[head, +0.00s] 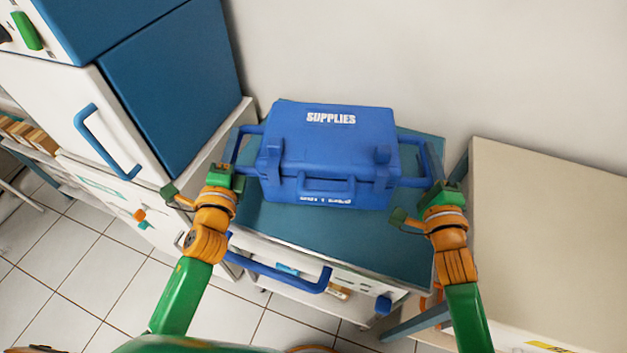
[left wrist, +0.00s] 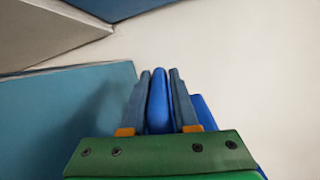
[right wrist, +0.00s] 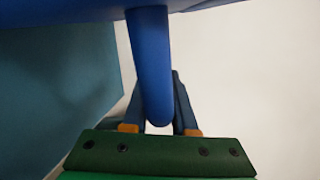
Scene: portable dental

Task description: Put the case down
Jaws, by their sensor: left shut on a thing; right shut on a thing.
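The blue case (head: 330,160), marked SUPPLIES, is level above or on the teal top of a cart (head: 345,240) in the head view; I cannot tell whether its base touches. My left gripper (head: 232,150) is shut on the case's left side handle, and the left wrist view shows the blue handle (left wrist: 158,100) between its fingers (left wrist: 160,98). My right gripper (head: 435,170) is at the right side handle. In the right wrist view that blue handle (right wrist: 151,70) passes between the fingers (right wrist: 160,105). The case's underside is hidden in the head view.
A white and blue cabinet (head: 170,85) with a blue handle stands at the left. A beige-topped table (head: 550,230) stands at the right. The cart has a blue front handle (head: 280,275) and an open shelf below. A plain wall is behind.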

